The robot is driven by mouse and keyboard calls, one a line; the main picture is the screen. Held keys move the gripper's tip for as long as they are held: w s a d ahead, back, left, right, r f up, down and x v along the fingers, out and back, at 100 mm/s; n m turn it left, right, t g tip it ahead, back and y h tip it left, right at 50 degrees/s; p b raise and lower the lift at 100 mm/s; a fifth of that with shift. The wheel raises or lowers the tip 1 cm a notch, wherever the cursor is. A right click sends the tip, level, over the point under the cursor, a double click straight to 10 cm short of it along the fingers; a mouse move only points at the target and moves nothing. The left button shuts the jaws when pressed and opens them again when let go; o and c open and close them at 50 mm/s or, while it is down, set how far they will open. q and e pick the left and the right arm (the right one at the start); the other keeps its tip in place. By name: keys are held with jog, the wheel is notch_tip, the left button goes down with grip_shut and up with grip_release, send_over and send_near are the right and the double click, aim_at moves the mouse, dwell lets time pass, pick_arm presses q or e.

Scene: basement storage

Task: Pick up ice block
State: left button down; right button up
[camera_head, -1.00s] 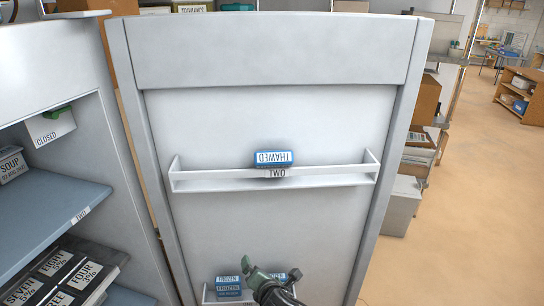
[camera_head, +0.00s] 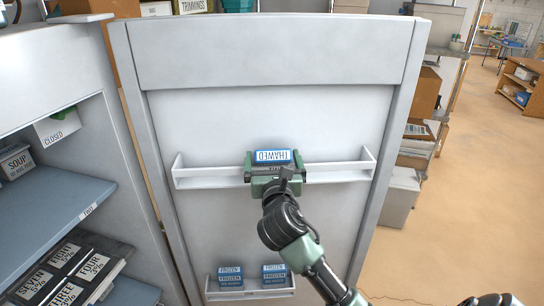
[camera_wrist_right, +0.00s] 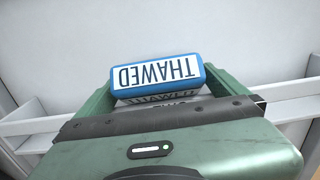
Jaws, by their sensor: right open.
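A blue ice block (camera_head: 273,156) with a white label reading THAWED sits in the upper rack of the fridge door. It also shows in the right wrist view (camera_wrist_right: 156,76), with its label upside down. My right gripper (camera_head: 275,172) is open at this rack, right in front of the block, its green fingers on either side of it. Whether the fingers touch the block cannot be told. Two stacks of blue blocks labelled FROZEN, left (camera_head: 230,276) and right (camera_head: 274,275), stand in the lower door rack. My left gripper is not in view.
The white upper rack (camera_head: 340,172) has free room on both sides of the block. At the left, the open fridge has a blue-grey shelf (camera_head: 60,210), a SOUP box (camera_head: 15,161) and dark numbered boxes (camera_head: 70,268). Shelving with boxes (camera_head: 425,150) stands right of the door.

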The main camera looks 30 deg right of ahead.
jog(key=shift+x, duration=0.9)
jog(key=c, duration=1.8)
jog(key=shift+a, duration=0.1)
